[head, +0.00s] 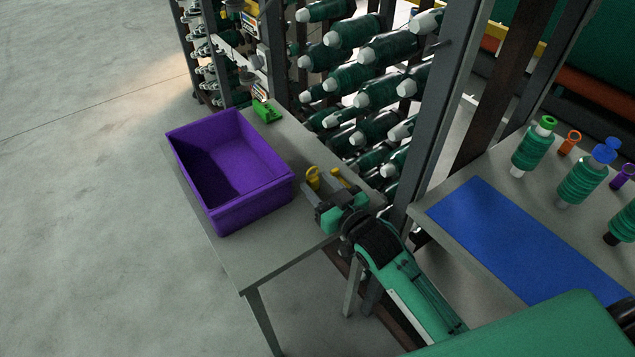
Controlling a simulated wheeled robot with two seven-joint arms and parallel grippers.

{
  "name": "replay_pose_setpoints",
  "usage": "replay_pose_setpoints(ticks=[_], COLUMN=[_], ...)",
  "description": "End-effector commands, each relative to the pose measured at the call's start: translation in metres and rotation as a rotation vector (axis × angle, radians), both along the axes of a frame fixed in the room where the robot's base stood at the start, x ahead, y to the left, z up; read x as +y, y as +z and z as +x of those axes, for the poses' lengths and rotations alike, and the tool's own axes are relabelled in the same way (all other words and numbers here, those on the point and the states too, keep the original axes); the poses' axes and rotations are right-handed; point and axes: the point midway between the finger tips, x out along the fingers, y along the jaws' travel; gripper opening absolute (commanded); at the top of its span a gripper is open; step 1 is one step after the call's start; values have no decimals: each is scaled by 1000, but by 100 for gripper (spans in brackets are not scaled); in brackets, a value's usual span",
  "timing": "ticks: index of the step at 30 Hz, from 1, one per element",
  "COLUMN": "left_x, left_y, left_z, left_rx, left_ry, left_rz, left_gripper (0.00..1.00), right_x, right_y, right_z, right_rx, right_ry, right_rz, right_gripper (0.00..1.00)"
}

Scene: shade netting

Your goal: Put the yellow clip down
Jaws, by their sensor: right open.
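The yellow clip (313,177), with a ring at its top, stands on the grey table right of the purple bin, close to the rack. My right gripper (328,193) is low over the table right at the clip, with its jaws open. I cannot tell whether a finger still touches the clip. A short yellow bar (341,177) shows just right of it; I cannot tell whether it is a separate piece. The gripper body hides part of the table there. My left gripper is not in view.
An empty purple bin (232,168) stands on the grey table (262,258), with a green piece (266,111) behind it. A rack of green bobbins (352,75) borders the table. A right-hand table holds a blue mat (525,240), bobbins (531,150) and an orange clip (570,141). The table's front is clear.

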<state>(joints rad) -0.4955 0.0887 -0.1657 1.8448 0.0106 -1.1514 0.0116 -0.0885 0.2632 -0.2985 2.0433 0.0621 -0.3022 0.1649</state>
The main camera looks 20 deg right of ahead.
Motion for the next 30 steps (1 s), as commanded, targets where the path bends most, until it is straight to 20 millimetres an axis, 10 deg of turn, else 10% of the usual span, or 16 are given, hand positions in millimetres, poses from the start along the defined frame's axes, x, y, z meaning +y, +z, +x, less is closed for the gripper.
replay_pose_setpoints(ticks=[15, 30], left_x=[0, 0], left_y=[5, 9], left_z=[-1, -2], left_rx=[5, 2], left_ry=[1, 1], left_rz=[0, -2], left_gripper=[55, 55], right_x=[-29, -37], right_y=[-1, 0], right_z=[-80, -101], right_rx=[2, 0], right_ry=[0, 0], right_rz=[-1, -1], right_gripper=[44, 44])
